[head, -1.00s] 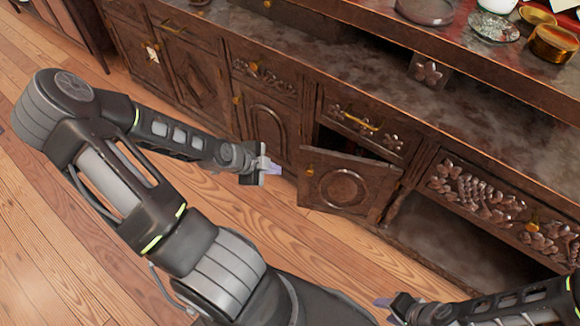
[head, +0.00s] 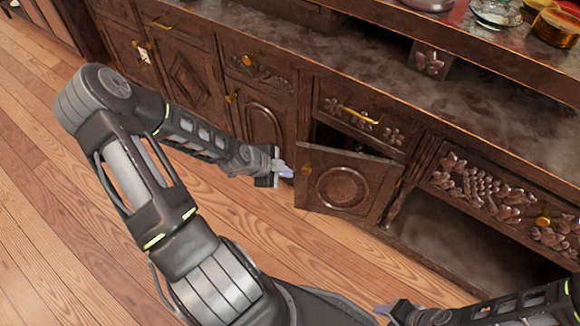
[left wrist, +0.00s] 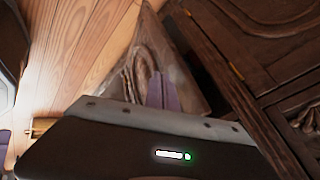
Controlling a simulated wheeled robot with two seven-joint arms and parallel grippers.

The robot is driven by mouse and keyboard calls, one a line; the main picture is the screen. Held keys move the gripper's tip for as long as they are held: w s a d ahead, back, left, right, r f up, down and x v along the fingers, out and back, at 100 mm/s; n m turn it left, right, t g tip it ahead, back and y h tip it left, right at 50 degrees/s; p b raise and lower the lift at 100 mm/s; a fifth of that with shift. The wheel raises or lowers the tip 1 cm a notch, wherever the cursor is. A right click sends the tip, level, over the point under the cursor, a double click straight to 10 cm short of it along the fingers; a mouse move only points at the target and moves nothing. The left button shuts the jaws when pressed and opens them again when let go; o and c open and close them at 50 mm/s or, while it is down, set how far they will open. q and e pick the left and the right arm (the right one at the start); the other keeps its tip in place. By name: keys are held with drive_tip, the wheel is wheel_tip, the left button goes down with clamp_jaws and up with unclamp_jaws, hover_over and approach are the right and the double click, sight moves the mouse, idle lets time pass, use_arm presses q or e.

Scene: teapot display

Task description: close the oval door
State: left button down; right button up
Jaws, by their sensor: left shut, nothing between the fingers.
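In the left wrist view the purple fingers (left wrist: 163,92) are together in front of the door's carved face (left wrist: 143,62). My right gripper (head: 384,311) is low in the head view, apart from the door.
The cabinet has a closed arched door (head: 264,128) to the left and a drawer (head: 362,115) with a brass handle above. An open compartment (head: 440,230) lies to the right. Glass and brass dishes (head: 556,27) stand on top. The wooden floor (head: 110,235) in front is clear.

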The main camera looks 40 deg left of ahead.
sight(298, 164)
use_arm(q)
drive_tip(key=shift+w+a+f+b, duration=0.1)
drive_tip(key=shift+w+a, duration=0.15)
drive_tip(key=shift+w, duration=0.45)
drive_tip(key=shift+w+a+f+b, duration=0.1)
drive_tip(key=shift+w+a+b, duration=0.1)
drive_tip(key=shift+w, duration=0.45)
drive_tip(key=shift+w+a+b, duration=0.1)
drive_tip(key=shift+w+a, duration=0.15)
drive_tip(key=shift+w, duration=0.45)
drive_tip(key=w+a+m+h+b, duration=0.1)
drive_tip(key=w+a+b, duration=0.1)
drive_tip(key=w, duration=0.6)
drive_tip(key=shift+w+a+m, duration=0.2)
drive_tip(key=shift+a+m, duration=0.1)
drive_tip(key=shift+a, duration=0.15)
drive_tip(key=shift+b, duration=0.3)
